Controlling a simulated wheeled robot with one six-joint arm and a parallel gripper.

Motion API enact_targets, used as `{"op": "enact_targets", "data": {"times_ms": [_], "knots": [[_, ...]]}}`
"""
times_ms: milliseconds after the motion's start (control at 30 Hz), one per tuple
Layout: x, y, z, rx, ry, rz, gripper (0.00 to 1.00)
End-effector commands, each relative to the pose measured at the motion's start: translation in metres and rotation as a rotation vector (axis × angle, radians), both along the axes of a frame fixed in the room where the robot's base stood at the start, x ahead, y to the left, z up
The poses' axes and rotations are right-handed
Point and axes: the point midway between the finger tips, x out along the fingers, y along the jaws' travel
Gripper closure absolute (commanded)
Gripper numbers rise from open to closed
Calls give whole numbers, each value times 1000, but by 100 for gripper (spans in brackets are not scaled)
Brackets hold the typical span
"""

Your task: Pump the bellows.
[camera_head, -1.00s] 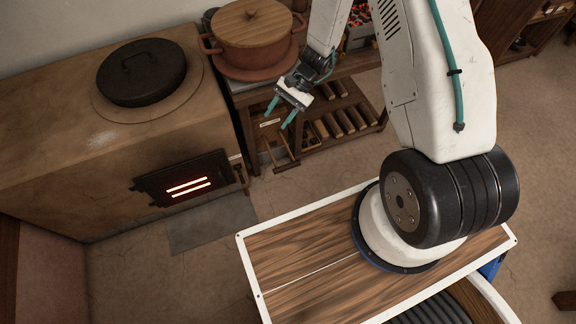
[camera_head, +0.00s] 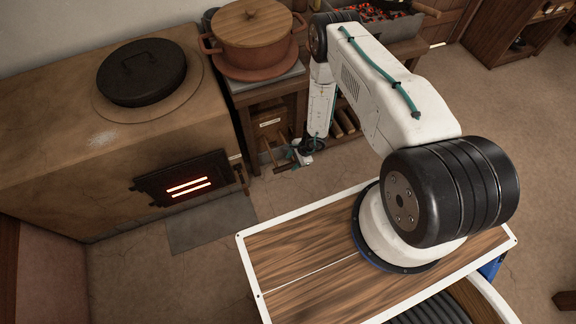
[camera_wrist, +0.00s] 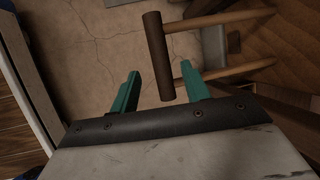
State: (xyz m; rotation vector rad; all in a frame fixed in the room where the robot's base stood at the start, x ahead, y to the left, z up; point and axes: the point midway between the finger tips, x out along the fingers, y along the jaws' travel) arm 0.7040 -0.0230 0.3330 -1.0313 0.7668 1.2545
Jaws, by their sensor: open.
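What looks like the bellows handle is a wooden crossbar (camera_wrist: 158,55) on two wooden rods (camera_wrist: 235,72). In the head view its rods (camera_head: 270,153) stick out low at the front of the wooden stand. My gripper (camera_head: 290,160) is low beside them, jaws open. In the wrist view the teal fingers (camera_wrist: 159,72) are spread, with the lower end of the crossbar in the gap between them. I cannot tell whether either finger touches it. The bellows body is mostly hidden in the dark under the stand.
A stove (camera_head: 60,120) with a glowing firebox door (camera_head: 185,180) stands left of the stand (camera_head: 285,88). A terracotta pot (camera_head: 251,28) sits on top. A brazier with coals (camera_head: 385,22) is behind my arm. Floor in front is clear.

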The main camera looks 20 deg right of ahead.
Motion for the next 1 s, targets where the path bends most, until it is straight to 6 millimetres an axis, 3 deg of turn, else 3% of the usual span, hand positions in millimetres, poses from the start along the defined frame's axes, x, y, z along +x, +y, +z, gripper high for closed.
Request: {"op": "enact_targets", "data": {"times_ms": [100, 300, 633, 667, 800, 833, 1000], "knots": [[3, 9, -19, 1, 1, 4, 53], [8, 17, -40, 2, 0, 0, 53], [9, 19, -44, 2, 0, 0, 53], [9, 19, -44, 2, 0, 0, 56], [9, 19, -44, 2, 0, 0, 95], [9, 19, -44, 2, 0, 0, 100], [9, 19, -43, 2, 0, 0, 100]]}}
